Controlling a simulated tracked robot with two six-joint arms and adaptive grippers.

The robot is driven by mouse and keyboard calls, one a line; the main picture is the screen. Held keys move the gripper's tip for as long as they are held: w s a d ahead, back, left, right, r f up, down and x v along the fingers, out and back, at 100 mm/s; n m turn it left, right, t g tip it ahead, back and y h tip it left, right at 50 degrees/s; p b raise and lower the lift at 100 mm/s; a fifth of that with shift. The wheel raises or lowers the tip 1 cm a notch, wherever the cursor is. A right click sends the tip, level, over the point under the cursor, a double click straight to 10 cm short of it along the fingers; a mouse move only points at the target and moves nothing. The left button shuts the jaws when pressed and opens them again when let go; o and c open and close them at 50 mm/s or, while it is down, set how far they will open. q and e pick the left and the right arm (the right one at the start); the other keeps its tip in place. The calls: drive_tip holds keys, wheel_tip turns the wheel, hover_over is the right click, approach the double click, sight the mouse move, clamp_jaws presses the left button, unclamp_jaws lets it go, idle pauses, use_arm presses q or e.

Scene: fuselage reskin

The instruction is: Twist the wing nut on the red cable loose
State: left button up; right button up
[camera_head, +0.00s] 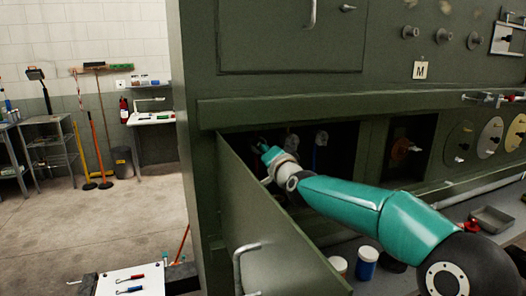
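My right arm reaches in from the right into an open dark compartment (345,160) in the green fuselage panel. My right gripper (264,147) is at the compartment's left side, behind the top of the open door. Its fingertips are small and dark against the shadow, so I cannot tell whether they are open or shut. Two grey round fittings (321,138) show inside, to the right of the gripper. A blue cable (314,157) hangs below the right one. I cannot make out the red cable or its wing nut. My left gripper is not in view.
The green compartment door (262,215) with its handle (240,262) stands open below my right arm. Jars (366,262) and a grey tray (491,219) sit on the surface at lower right. A white board (130,281) with red- and blue-handled tools lies at lower left.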

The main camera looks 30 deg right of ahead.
drive_tip(key=n+p, duration=0.2)
drive_tip(key=n, duration=0.8)
drive_tip(key=shift+f, duration=0.2)
drive_tip(key=shift+n, duration=0.4)
drive_tip(key=o, duration=1.2)
drive_tip(key=shift+c, duration=0.2)
drive_tip(key=shift+r, duration=0.1)
drive_tip(key=v, duration=1.2)
